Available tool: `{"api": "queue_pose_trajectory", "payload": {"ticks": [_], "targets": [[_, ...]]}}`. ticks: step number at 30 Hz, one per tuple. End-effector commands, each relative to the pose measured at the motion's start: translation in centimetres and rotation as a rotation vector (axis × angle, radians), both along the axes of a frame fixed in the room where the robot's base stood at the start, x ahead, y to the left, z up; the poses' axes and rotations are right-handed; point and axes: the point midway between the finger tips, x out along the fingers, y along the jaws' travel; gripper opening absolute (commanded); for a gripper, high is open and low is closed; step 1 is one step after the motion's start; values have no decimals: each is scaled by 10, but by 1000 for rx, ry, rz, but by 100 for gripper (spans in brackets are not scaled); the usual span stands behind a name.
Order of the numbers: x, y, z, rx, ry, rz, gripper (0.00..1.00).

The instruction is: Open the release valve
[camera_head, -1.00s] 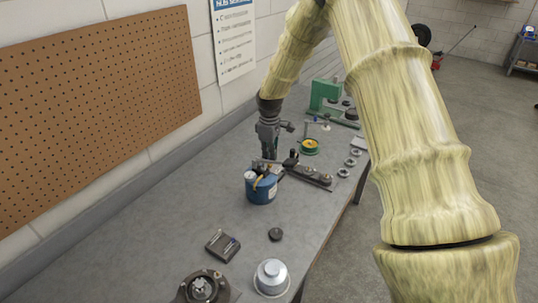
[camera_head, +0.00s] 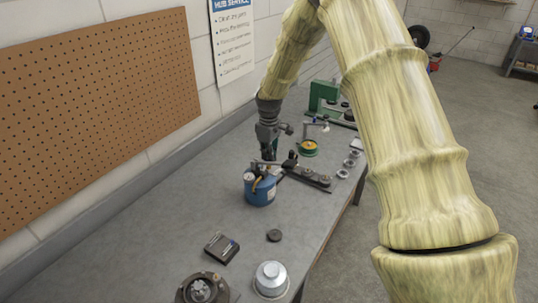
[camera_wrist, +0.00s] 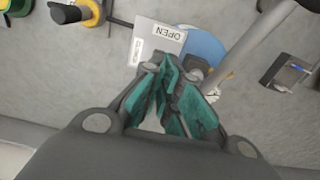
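A blue canister (camera_head: 260,191) with a pale round gauge (camera_head: 248,177) and small fittings on top stands upright on the workbench. My gripper (camera_head: 268,157) points down, just above or at the canister's top. In the wrist view, the teal-padded fingers (camera_wrist: 170,82) are close together. I cannot tell whether something sits between them. A plate marked OPEN (camera_wrist: 160,40) lies just beyond the fingertips, with part of the blue canister (camera_wrist: 207,44) beside it. A grey bar (camera_wrist: 250,50) runs from the upper right toward the fingers. The valve itself is mostly hidden by the fingers.
A rail with small parts (camera_head: 310,176), a green and yellow round thing (camera_head: 308,148) and a green press (camera_head: 322,97) stand farther back. A dark puck (camera_head: 274,236), a dark box (camera_head: 221,247), a silver cup (camera_head: 271,279) and a hub (camera_head: 202,289) lie nearer. The left bench surface is clear.

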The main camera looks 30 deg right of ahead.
Motion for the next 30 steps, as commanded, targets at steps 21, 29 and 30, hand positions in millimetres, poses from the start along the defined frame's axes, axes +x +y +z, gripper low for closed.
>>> {"api": "queue_pose_trajectory", "payload": {"ticks": [21,29,30], "targets": [[-7,2,-10,3,17,1,35],[-5,2,-1,3,13,2,35],[-5,2,3,2,13,2,35]]}}
